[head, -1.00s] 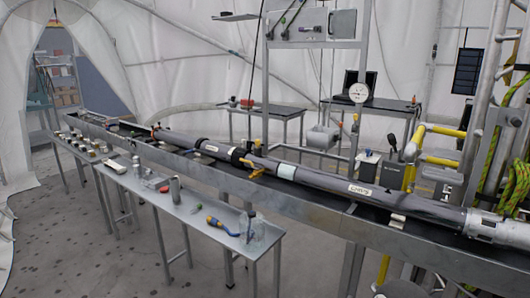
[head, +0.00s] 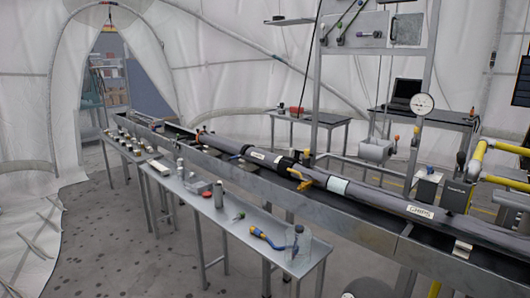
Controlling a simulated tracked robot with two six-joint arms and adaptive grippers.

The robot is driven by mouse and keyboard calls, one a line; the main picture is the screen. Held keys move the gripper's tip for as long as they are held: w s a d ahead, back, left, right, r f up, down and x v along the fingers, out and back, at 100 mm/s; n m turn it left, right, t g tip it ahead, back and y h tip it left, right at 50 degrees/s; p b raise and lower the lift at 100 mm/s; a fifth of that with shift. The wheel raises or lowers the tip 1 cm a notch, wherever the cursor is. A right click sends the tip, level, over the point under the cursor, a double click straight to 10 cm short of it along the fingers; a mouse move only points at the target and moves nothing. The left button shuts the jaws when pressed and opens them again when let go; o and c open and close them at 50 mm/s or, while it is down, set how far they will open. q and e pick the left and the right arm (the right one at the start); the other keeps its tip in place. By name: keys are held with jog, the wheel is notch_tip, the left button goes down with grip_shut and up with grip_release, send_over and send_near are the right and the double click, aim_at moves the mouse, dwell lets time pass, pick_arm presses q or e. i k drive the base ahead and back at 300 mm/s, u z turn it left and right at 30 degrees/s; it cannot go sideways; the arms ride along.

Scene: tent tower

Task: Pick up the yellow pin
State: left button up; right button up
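I cannot make out a yellow pin for certain. A small yellow piece (head: 303,179) sits at the dark collar of the long grey tube (head: 375,197), too small to identify. A curved blue tool with a yellow end (head: 266,239) lies on the narrow grey front table (head: 236,224). Neither of my grippers is in view.
The tube lies in a long metal trough (head: 335,208) running from back left to front right. Clear containers (head: 299,243) stand near the front table's right end. A metal frame (head: 325,95) with a dial gauge (head: 422,104) rises behind. Floor (head: 120,240) at left is clear.

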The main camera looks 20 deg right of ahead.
aim_at(306, 151)
jog(key=u, duration=0.05)
jog(key=i, duration=1.2)
jog(key=z, duration=0.6)
